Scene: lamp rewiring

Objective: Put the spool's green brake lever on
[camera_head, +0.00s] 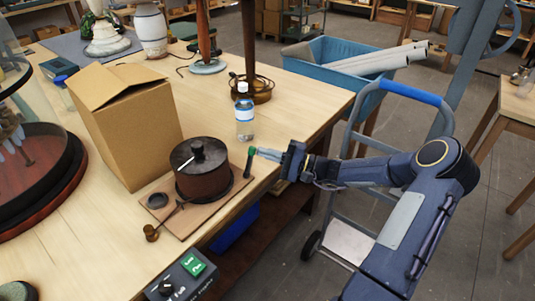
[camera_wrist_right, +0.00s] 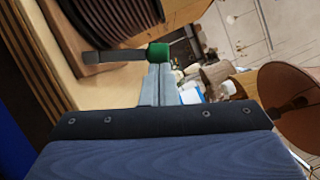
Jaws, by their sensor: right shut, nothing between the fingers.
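The spool (camera_head: 205,182) is a dark brown drum with a black top and knob, standing on a wooden board (camera_head: 180,222). Its brake lever (camera_head: 250,159) is a dark bar with a green tip, standing at the board's right edge. In the right wrist view the green tip (camera_wrist_right: 159,53) is just beyond my fingertips, with the dark bar running left beside the spool's ribbed side (camera_wrist_right: 115,18). My right gripper (camera_head: 262,153) is shut and empty, its fingertips at the green tip; I cannot tell whether they touch. It also shows in the right wrist view (camera_wrist_right: 158,75). My left gripper is out of view.
A cardboard box (camera_head: 125,130) stands behind the spool, and a clear bottle (camera_head: 244,118) stands behind the lever. A control box (camera_head: 182,275) with a green switch is at the front. A hand truck (camera_head: 408,94) and blue bin (camera_head: 330,60) stand right of the table.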

